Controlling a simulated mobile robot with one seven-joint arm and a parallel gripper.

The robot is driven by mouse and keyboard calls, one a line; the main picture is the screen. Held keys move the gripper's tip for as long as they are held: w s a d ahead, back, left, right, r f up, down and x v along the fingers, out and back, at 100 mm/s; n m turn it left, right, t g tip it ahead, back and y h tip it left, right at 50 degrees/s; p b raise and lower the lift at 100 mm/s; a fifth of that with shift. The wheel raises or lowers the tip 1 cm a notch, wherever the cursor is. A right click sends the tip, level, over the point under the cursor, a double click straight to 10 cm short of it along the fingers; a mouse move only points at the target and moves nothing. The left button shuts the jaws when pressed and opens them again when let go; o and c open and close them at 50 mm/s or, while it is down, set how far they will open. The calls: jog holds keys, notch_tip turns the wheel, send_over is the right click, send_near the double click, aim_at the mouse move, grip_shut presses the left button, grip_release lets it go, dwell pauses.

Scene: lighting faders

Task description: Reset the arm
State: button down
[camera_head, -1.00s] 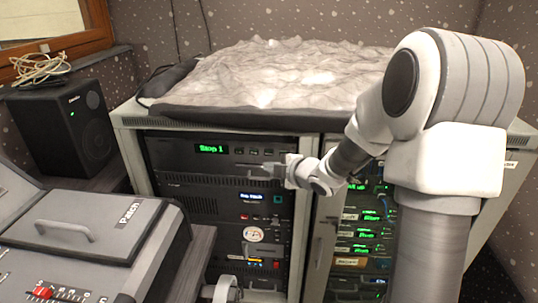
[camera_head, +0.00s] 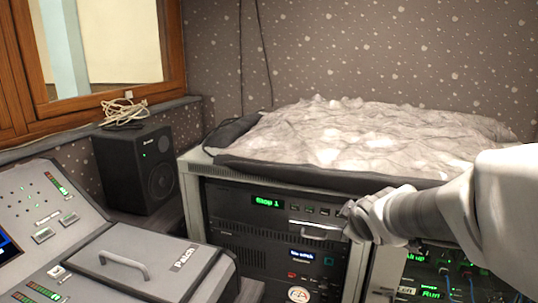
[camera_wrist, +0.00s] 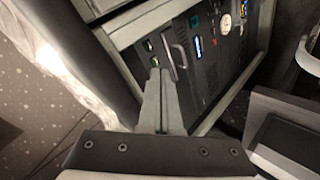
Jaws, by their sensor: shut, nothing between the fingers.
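My arm reaches in from the right edge of the head view. My gripper (camera_head: 345,210) is at its end, in front of the upper right part of the equipment rack (camera_head: 190,200). In the wrist view my gripper (camera_wrist: 160,74) shows as two grey fingers pressed together, with nothing between them. The fingers point toward the rack's top unit (camera_head: 230,198), which has a green "Stop 1" display (camera_head: 267,202) and a handle (camera_head: 315,225). I cannot tell whether the fingertips touch the unit.
A lighting console with a "Patch" lid (camera_head: 150,262) stands at the front left. A crumpled grey-white cover (camera_head: 350,135) lies on top of the rack. A wood-framed window (camera_head: 110,45) is at the upper left.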

jog(key=s+a+m+g, duration=0.1)
jog(key=s+m+g, duration=0.15)
jog(key=s, duration=0.55)
jog(key=s+a+m+g+y, duration=0.15)
jog(key=s+m, duration=0.25)
jog(key=s, duration=0.4)
jog(key=s+a+m+g, duration=0.1)
jog(key=s+m, duration=0.3)
jog(key=s, duration=0.4)
notch_tip(320, 180, up, 20)
jog(key=p, duration=2)
jog(key=shift+w+r, duration=0.2)
jog(key=shift+a+f+n, duration=0.1)
jog(key=shift+n, duration=0.15)
